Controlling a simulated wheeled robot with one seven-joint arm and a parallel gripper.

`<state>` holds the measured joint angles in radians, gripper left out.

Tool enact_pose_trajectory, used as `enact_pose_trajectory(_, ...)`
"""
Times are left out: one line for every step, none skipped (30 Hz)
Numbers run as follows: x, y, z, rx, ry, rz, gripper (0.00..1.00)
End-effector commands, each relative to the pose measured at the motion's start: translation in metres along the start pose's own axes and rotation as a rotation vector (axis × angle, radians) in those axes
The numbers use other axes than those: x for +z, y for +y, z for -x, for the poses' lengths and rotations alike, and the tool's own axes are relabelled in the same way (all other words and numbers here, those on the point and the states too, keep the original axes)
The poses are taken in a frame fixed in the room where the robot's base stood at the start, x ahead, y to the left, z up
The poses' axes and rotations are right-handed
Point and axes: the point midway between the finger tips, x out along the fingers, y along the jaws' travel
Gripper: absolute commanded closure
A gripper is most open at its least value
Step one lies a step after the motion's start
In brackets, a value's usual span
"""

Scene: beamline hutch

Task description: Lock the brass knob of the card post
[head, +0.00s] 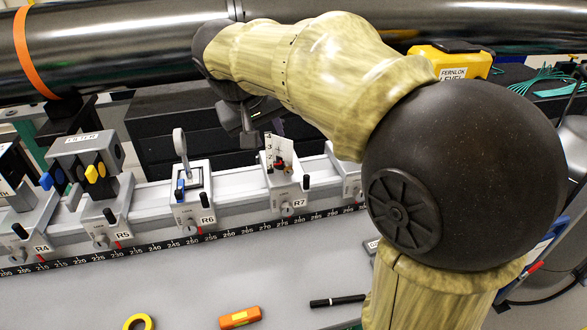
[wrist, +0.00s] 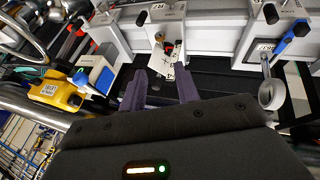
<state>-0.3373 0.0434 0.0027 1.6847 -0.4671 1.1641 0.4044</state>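The card post stands on the rail carrier marked R7 (head: 287,190), with a white card (head: 284,150) and a small red and black part at its middle. In the wrist view the white card (wrist: 161,64) lies just beyond my fingertips, roughly between their lines. In the head view my gripper (head: 256,130) is just behind and left of the card, partly hidden by my wrist.
Carrier R6 (head: 193,208) with an upright paddle is left of R7; R5 (head: 112,225) and R4 (head: 25,238) are farther left. A large dark pipe (head: 140,40) runs behind. A yellow level box (head: 452,62) stands behind my arm. Tape, an orange block and a marker lie in front.

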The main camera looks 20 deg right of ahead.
Motion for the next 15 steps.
enact_pose_trajectory(0.0,0.0,0.0,0.0,-0.001,-0.001,0.68)
enact_pose_trajectory(0.0,0.0,0.0,-0.001,-0.001,-0.001,0.68)
enact_pose_trajectory(0.0,0.001,0.0,-0.001,-0.001,-0.001,0.68)
enact_pose_trajectory(0.0,0.001,-0.001,-0.001,-0.001,-0.001,0.68)
enact_pose_trajectory(0.0,0.001,-0.001,-0.001,-0.002,-0.001,0.68)
enact_pose_trajectory(0.0,0.001,-0.002,-0.001,-0.002,-0.002,0.68)
enact_pose_trajectory(0.0,0.001,-0.004,-0.001,-0.003,-0.002,0.68)
enact_pose_trajectory(0.0,0.001,-0.005,0.0,-0.003,-0.002,0.68)
enact_pose_trajectory(0.0,0.001,-0.008,0.0,-0.004,-0.002,0.68)
enact_pose_trajectory(0.0,0.001,-0.011,0.0,-0.004,-0.002,0.68)
enact_pose_trajectory(0.0,0.001,-0.015,0.0,-0.005,-0.001,0.68)
enact_pose_trajectory(0.001,0.001,-0.02,0.0,-0.005,-0.001,0.68)
enact_pose_trajectory(0.001,0.001,-0.025,0.0,-0.006,-0.001,0.68)
enact_pose_trajectory(0.001,0.001,-0.03,0.001,-0.007,-0.001,0.68)
enact_pose_trajectory(0.001,0.001,-0.036,0.001,-0.006,-0.002,0.68)
